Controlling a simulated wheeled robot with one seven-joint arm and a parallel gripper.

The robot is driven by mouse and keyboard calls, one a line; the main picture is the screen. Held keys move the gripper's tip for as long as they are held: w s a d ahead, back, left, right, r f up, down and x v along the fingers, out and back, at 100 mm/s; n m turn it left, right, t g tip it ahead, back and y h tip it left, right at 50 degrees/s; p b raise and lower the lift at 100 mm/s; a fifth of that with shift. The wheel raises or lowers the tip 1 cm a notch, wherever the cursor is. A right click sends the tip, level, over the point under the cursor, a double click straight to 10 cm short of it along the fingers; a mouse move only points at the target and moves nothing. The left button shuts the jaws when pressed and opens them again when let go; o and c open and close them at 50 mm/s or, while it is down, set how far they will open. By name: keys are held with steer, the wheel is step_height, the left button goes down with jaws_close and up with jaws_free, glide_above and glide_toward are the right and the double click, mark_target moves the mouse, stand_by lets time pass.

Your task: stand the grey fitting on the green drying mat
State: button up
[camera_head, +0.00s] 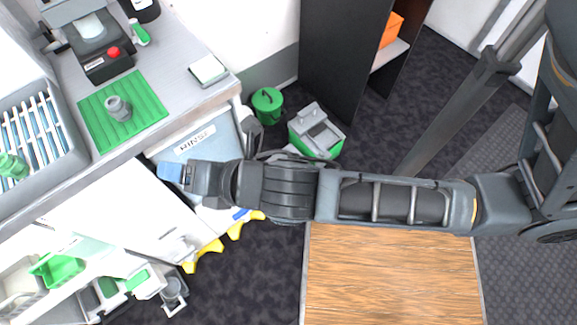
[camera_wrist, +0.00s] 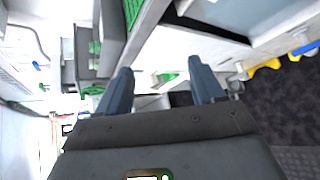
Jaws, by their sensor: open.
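The grey fitting (camera_head: 118,108) stands on the green drying mat (camera_head: 150,105) on the counter at the upper left of the head view. It looks upright and rests on the middle of the mat. My gripper (camera_head: 172,173) is out over the area in front of the counter, below and to the right of the mat, apart from the fitting. In the wrist view my gripper (camera_wrist: 160,88) shows two blue-grey fingers spread wide with nothing between them. The fitting cannot be made out in the wrist view.
A machine with a red button (camera_head: 114,52) stands behind the mat. A rack (camera_head: 30,130) with a green item is left of it. A bin labelled RINSE (camera_head: 190,145) sits beside my gripper. A white pad (camera_head: 208,69) lies near the counter's right end.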

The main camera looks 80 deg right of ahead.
steer(key=s+a+r+m+t+y, duration=0.1)
steer(key=s+r+m, duration=0.3)
steer(key=s+m, duration=0.5)
steer(key=s+a+r+m+t+y, duration=0.1)
steer(key=s+r+m, duration=0.3)
steer(key=s+m, duration=0.6)
steer(key=shift+s+m+y, duration=0.25)
steer(key=shift+m+y, duration=0.55)
steer(key=shift+f, duration=0.1)
